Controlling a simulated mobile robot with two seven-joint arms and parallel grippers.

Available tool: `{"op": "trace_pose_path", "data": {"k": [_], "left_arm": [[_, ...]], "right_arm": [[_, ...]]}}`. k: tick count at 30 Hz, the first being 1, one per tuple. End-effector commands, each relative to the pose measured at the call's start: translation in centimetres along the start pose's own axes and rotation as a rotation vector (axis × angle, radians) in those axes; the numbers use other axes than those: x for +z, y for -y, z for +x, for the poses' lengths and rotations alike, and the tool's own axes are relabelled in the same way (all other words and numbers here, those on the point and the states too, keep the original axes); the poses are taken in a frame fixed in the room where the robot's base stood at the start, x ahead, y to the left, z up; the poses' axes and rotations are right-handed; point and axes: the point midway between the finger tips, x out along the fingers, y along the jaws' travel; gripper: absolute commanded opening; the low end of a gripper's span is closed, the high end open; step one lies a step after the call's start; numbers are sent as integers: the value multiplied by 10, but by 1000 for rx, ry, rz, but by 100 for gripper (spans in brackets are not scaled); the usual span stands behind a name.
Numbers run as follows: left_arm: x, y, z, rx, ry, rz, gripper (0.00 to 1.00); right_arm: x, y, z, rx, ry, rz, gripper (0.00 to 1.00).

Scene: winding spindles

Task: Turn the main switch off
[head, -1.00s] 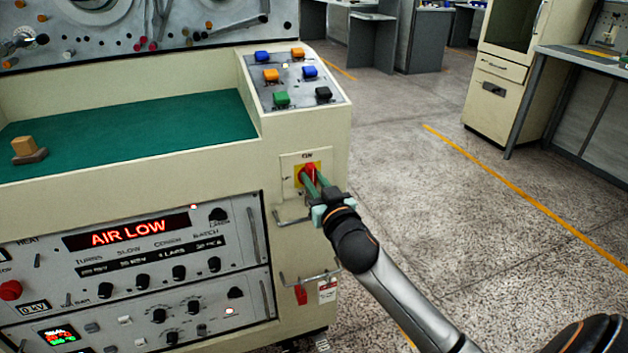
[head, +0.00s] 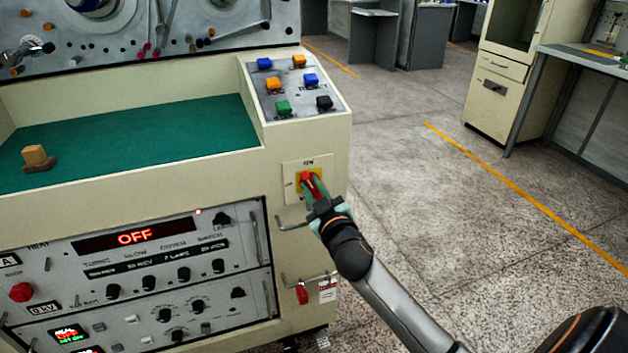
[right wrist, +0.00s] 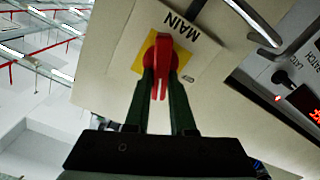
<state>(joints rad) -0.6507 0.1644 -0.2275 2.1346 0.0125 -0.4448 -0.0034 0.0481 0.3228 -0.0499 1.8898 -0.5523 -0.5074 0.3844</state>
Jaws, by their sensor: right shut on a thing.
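The main switch (head: 309,180) is a red rotary handle on a yellow square plate, on the cream front of the machine below the button panel. In the right wrist view the red handle (right wrist: 160,62) sits under the label MAIN, between the two dark green fingers. My right gripper (head: 313,186) is shut on the handle. The handle lies lengthwise along the fingers in the wrist view (right wrist: 161,85). The display (head: 138,238) on the front reads OFF in red. My left gripper is not in view.
A button panel (head: 295,85) with several coloured buttons is above the switch. Metal pull handles (head: 293,222) stick out just below it. A green work surface (head: 130,140) holds a small wooden block (head: 36,156). Open floor (head: 430,210) lies to the right.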

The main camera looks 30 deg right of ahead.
Motion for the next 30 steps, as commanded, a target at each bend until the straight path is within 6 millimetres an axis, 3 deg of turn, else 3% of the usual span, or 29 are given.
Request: {"op": "trace_pose_path", "data": {"k": [4, 15, 30], "left_arm": [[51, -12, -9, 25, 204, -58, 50], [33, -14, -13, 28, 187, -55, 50], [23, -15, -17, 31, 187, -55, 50]], "right_arm": [[-2, 1, 0, -1, 2, -139, 0], [0, 5, 0, -1, 0, -491, 0], [4, 9, 0, -1, -1, -930, 0]]}}
